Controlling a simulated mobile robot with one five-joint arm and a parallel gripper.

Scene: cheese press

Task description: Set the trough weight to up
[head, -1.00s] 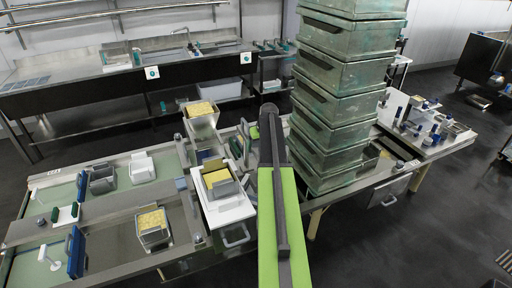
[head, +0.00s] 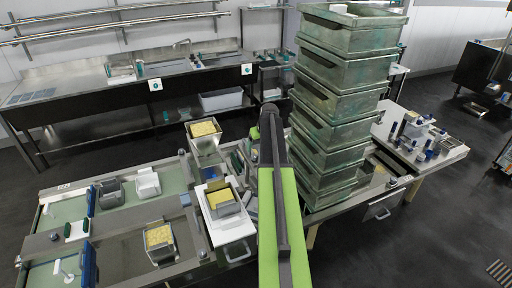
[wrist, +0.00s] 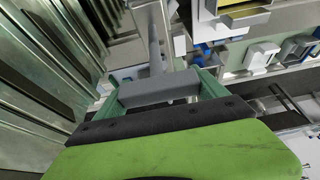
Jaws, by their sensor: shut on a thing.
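In the wrist view my gripper (wrist: 158,92) has its two green fingers shut on the ends of a grey rounded bar (wrist: 160,89). A grey post (wrist: 151,35) runs up the picture from behind this bar. The bar looks like a handle, and I take it to be the trough weight's, but the weight's full shape and height cannot be made out. In the head view my green arm covers the gripper and most of the held part.
A tall stack of green crates (head: 342,105) stands just right of my arm. A white board (head: 232,233) with a metal box of yellow pieces (head: 223,203) lies close on the left. More boxes and blue dividers stand on the long table further left.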

